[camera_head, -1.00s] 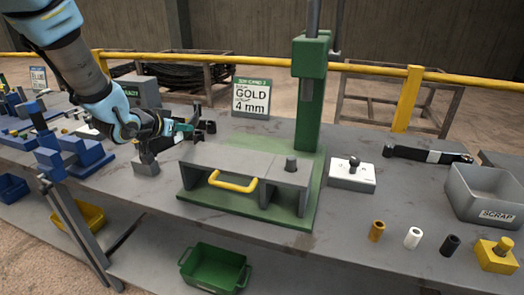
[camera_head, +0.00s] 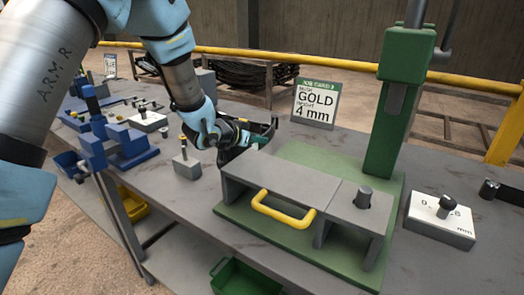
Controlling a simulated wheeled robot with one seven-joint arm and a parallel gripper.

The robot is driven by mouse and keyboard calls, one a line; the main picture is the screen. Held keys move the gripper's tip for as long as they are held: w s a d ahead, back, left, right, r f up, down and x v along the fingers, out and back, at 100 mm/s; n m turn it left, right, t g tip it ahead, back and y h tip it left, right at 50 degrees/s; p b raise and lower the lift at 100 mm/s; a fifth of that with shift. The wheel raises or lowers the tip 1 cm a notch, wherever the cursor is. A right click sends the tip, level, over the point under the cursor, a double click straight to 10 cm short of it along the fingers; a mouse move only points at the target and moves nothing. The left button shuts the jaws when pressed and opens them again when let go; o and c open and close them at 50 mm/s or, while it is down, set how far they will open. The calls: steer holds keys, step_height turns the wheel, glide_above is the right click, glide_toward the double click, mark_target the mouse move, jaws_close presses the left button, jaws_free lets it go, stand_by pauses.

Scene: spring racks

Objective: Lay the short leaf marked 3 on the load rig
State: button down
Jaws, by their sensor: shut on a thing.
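My gripper (camera_head: 243,134) is shut on a dark leaf (camera_head: 264,130), seen nearly edge-on; no number on it can be read. They are behind the left back corner of the load rig, and the gripper hides part of the leaf. The load rig has a green base plate (camera_head: 313,154), grey blocks (camera_head: 270,176) with a yellow handle (camera_head: 284,212), and a green column (camera_head: 392,128) at the back. Whether the leaf touches the bench or rig cannot be told.
A job card (camera_head: 315,103) reading GOLD, 4 mm stands behind the rig. A small grey block with a post (camera_head: 187,163) stands left of it, with blue fixtures (camera_head: 125,148) further left. A white gauge block (camera_head: 440,220) stands to the right.

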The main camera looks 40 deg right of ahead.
mark_target(259, 149)
steer(key=shift+f+p, duration=0.3)
steer(key=shift+f, duration=1.6)
steer(key=c, duration=1.4)
jaws_free()
steer(key=shift+f, duration=0.2)
steer(key=o, duration=0.5)
